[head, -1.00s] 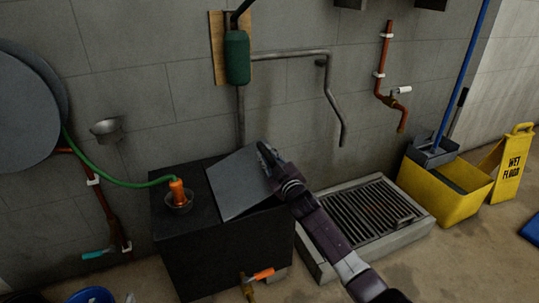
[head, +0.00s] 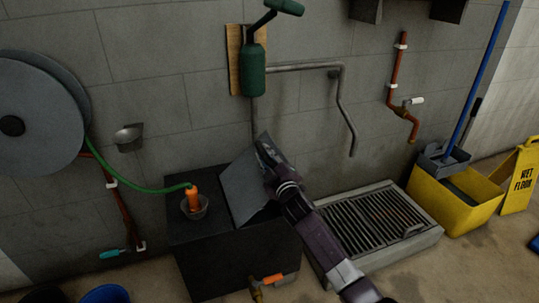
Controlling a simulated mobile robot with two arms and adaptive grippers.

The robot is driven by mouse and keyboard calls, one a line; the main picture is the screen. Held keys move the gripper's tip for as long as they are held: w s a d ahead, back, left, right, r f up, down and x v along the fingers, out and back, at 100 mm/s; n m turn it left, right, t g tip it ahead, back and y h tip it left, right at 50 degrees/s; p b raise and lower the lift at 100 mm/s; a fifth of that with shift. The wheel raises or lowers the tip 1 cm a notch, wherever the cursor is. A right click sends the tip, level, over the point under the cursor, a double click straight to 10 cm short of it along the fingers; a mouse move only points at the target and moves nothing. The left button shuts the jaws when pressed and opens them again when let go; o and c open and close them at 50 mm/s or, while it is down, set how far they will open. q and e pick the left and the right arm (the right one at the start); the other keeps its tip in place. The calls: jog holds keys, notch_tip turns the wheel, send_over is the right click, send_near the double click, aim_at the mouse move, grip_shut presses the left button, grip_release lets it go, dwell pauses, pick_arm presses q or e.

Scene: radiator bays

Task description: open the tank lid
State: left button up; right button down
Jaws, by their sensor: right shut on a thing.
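The black tank (head: 235,262) stands on the floor against the wall. Its grey lid (head: 241,188) is tilted up steeply on top of the tank, with its right edge raised. My right gripper (head: 264,150) is at the raised upper right edge of the lid and is shut on it. The fingertips are partly hidden by the lid and the dark gripper body. My left gripper is not in view.
An orange nozzle (head: 193,198) on a green hose sits in a small cup on the tank's left top. A floor grate (head: 370,225) lies to the right, with a yellow mop bucket (head: 455,208) beyond. A green hand pump (head: 253,70) is on the wall above.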

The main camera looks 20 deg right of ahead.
jog(key=shift+a+r+n+p, duration=0.45)
jog(key=shift+a+r+n, duration=0.05)
jog(key=shift+a+r, duration=0.3)
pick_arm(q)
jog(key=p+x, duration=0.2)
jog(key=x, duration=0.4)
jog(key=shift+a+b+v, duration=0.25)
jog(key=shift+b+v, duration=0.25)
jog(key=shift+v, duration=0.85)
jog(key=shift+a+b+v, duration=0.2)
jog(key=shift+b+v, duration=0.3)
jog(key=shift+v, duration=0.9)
pick_arm(e)
jog(key=w+a+r+n, duration=0.1)
jog(key=a+r+n, duration=0.1)
jog(key=a+n, duration=0.8)
jog(key=shift+a, duration=4.7)
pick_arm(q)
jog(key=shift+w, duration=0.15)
pick_arm(e)
jog(key=shift+w, duration=0.1)
jog(key=c, duration=1.8)
grip_release()
